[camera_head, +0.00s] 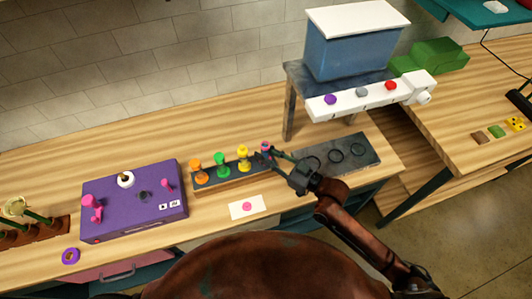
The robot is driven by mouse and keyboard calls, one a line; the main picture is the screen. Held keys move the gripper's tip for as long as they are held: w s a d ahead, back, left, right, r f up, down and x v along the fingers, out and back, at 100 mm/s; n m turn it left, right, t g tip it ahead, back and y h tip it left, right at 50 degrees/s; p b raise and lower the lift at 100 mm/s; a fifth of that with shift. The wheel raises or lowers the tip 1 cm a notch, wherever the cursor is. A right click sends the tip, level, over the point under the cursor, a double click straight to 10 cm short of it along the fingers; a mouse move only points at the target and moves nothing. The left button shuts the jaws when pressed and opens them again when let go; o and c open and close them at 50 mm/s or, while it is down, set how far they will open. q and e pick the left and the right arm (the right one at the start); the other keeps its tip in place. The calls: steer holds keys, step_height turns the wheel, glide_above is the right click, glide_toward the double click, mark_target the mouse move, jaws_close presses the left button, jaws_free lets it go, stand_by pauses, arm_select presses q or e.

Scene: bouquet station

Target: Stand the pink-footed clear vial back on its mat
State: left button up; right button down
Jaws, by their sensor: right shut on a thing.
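The mat (236,210) is a white card with a pink spot, lying flat near the table's front edge. My right gripper (269,155) is shut at the right end of the wooden rack (232,184), behind and to the right of the mat. A pink part (265,146) shows at its fingertips; this looks like the pink-footed clear vial, but its clear body is too small and covered to make out. I cannot tell whether it still touches the rack. My left gripper is out of view.
Orange (201,179), green (222,158) and yellow (243,152) vials stand in the rack. A purple box (130,218) with pink knobs is at left. A dark tray (318,153) with rings lies at right, by a raised shelf with a blue bin (350,52).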

steer(key=shift+f, duration=0.1)
steer(key=c, duration=1.7)
jaws_free()
steer(key=shift+b+v, duration=0.6)
steer(key=shift+v, duration=5.4)
